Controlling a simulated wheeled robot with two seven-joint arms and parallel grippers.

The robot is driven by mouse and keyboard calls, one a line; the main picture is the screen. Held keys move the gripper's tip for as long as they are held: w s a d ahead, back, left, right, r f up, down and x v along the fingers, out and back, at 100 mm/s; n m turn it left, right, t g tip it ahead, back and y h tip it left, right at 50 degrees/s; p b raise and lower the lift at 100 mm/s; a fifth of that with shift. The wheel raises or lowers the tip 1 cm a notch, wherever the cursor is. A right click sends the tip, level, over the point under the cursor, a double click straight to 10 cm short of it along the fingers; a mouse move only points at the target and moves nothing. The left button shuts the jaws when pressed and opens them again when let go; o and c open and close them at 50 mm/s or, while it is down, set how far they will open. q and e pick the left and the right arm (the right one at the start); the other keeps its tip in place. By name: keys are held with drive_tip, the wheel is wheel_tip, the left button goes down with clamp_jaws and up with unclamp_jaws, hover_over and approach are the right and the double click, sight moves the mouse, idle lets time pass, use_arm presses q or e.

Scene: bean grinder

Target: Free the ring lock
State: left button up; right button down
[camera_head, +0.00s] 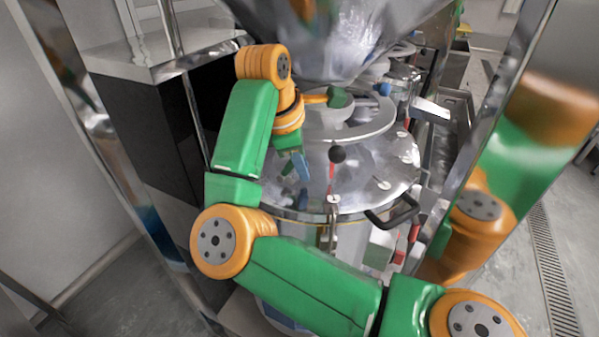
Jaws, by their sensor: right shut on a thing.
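The ring lock (372,127) is a pale metal ring around the neck on top of the round steel vessel (375,170), below the hopper. My right arm reaches across from the lower right, and my right gripper (334,98) is at the left rear side of the ring. It is shut on a part of the ring lock; the wrist and fingers hide the gripped part. My left gripper is not in view.
A black-knobbed lever (337,155) with a red stem stands at the lid's front. A dark handle (393,212) sticks out at the vessel's right front. The grey hopper (335,40) hangs close above the ring. A steel cabinet (150,60) stands left; a shiny post (497,110) stands right.

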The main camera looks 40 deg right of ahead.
drive_tip(key=f+t+b, duration=0.1)
drive_tip(key=b, duration=0.1)
drive_tip(key=f+t+y+b, duration=0.1)
drive_tip(key=t+b, duration=0.1)
drive_tip(key=b, duration=0.1)
drive_tip(key=shift+s+d+m, duration=0.15)
drive_tip(key=shift+s+m, duration=0.25)
drive_tip(key=shift+s+t+y+b, duration=0.1)
drive_tip(key=shift+t+y+b, duration=0.6)
drive_tip(key=shift+b, duration=0.5)
drive_tip(key=c, duration=1.1)
unclamp_jaws()
drive_tip(key=shift+r, duration=0.1)
drive_tip(key=b+v, duration=0.2)
drive_tip(key=v, duration=0.4)
drive_tip(key=shift+s, duration=0.2)
drive_tip(key=shift+s+r, duration=0.1)
drive_tip(key=shift+r, duration=0.25)
